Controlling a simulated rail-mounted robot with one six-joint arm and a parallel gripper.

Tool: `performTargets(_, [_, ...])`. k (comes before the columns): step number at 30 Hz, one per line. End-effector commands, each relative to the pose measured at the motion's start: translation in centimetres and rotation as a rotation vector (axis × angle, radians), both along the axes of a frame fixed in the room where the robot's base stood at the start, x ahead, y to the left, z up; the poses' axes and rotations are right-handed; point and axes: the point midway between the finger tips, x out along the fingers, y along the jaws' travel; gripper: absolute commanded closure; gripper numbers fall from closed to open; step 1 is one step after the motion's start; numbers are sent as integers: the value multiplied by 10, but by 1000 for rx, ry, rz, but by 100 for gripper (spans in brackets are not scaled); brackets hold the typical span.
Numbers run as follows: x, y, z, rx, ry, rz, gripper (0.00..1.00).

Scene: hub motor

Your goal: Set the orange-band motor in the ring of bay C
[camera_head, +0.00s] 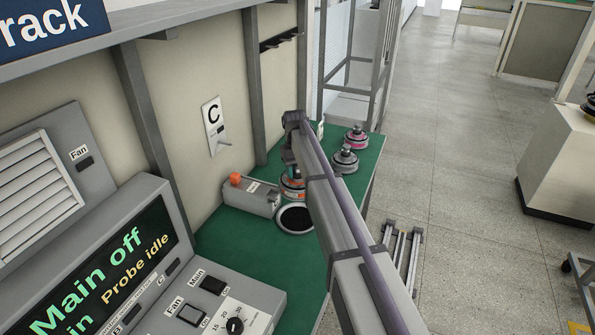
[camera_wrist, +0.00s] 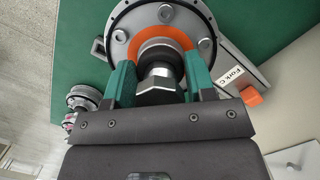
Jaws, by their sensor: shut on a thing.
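The orange-band motor (camera_wrist: 124,20) fills the top of the wrist view, a round grey flange with bolts and an orange band around its hub. My gripper (camera_wrist: 160,78) is shut on the motor's dark central shaft, a green finger on each side. In the head view the motor (camera_head: 291,187) is partly hidden by my arm. The bay C ring (camera_head: 295,218), pale with a dark inside, lies on the green bench just in front of the motor and looks empty. I cannot tell how high the motor is above the bench.
The Fork C block (camera_head: 250,196) with an orange knob stands left of the ring. The bay C sign (camera_head: 213,126) is on the wall. A grey motor (camera_head: 345,160) and a pink-band motor (camera_head: 357,138) stand at the bench's right. A control panel (camera_head: 205,315) is nearer.

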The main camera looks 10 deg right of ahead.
Motion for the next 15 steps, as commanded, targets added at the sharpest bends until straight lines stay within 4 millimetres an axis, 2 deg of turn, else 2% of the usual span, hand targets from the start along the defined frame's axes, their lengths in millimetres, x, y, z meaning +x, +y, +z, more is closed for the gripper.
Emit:
performTargets(5, [0,0,-19,0,0,0,100])
performTargets(15, [0,0,-73,0,0,0,100])
